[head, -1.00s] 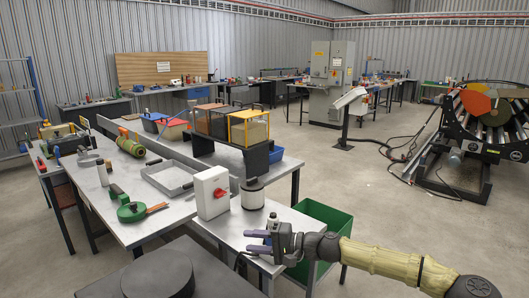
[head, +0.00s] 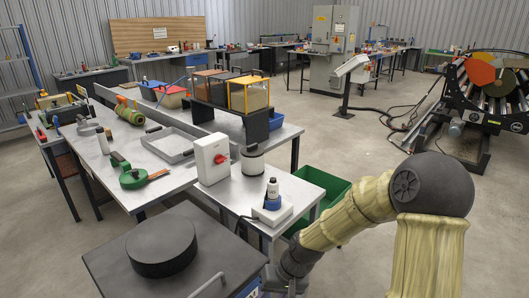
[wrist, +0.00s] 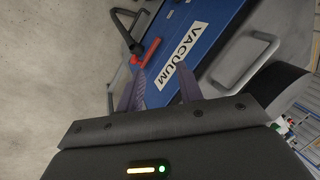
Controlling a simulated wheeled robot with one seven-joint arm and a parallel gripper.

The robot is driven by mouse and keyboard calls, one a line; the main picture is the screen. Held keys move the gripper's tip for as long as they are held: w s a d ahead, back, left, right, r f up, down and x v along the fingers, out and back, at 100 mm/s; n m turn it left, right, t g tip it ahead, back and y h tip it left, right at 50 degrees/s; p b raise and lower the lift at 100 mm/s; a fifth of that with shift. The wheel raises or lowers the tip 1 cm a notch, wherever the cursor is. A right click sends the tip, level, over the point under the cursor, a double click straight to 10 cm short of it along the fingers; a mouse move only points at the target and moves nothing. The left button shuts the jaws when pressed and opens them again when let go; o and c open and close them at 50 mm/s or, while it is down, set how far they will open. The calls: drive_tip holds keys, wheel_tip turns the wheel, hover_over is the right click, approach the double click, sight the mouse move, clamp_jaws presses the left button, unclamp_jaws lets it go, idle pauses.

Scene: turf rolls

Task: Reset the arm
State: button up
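My gripper shows in the wrist view (wrist: 161,82) with its two purple fingers apart and nothing between them. Beyond the fingers is a blue panel (wrist: 215,28) with a white "VACUUM" label (wrist: 179,90); I cannot tell how far away it is. In the head view my arm (head: 345,222) bends down at the lower right, and its wrist end reaches the bottom edge below the metal bench (head: 235,192). The fingertips are hidden or out of frame there.
A green bin (head: 325,181) is behind my arm. A dark cart top with a black disc (head: 161,246) is at lower left. Open floor (head: 370,140) lies to the right.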

drive_tip(key=s+d+r+m+t+h, duration=0.1)
drive_tip(key=s+d+r+h, duration=0.1)
drive_tip(key=s+d+r, duration=0.35)
drive_tip(key=s+d+r+m+t+h, duration=0.1)
drive_tip(key=s+d+r+t+h, duration=0.15)
drive_tip(key=d, duration=0.55)
wheel_tip(320, 180, down, 10)
drive_tip(key=b, duration=1)
wheel_tip(320, 180, up, 20)
drive_tip(key=p, duration=1.9)
drive_tip(key=shift+s+g+p, duration=0.3)
drive_tip(key=shift+s+g, duration=0.15)
drive_tip(key=shift+f, duration=0.1)
